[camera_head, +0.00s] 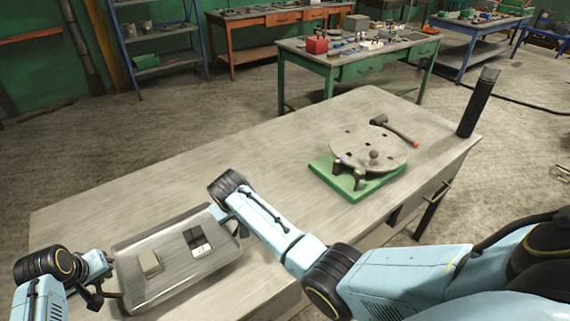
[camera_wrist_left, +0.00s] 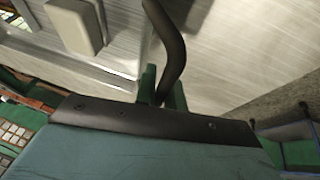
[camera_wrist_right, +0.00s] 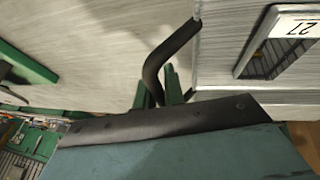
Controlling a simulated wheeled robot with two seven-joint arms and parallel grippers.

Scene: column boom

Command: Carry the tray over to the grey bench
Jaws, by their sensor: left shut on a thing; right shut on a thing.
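A grey metal tray (camera_head: 183,268) is at the near left of the head view, over the grey-topped bench (camera_head: 290,130). I cannot tell whether it touches the top. A beige block (camera_head: 150,263) and a black-and-white piece (camera_head: 198,242) are in it; the piece shows a "27" label in the right wrist view (camera_wrist_right: 298,25). My left gripper (camera_head: 106,288) is shut on the tray's dark left handle (camera_wrist_left: 172,50). My right gripper (camera_head: 226,215) is shut on the dark right handle (camera_wrist_right: 165,58); my forearm partly hides it in the head view.
A green stand with a round holed plate (camera_head: 350,150) and a mallet (camera_head: 395,130) occupy the bench's right part. A dark post (camera_head: 478,103) rises at its right corner. The bench's middle and far left are bare. Green (camera_head: 355,68), orange and blue benches stand behind.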

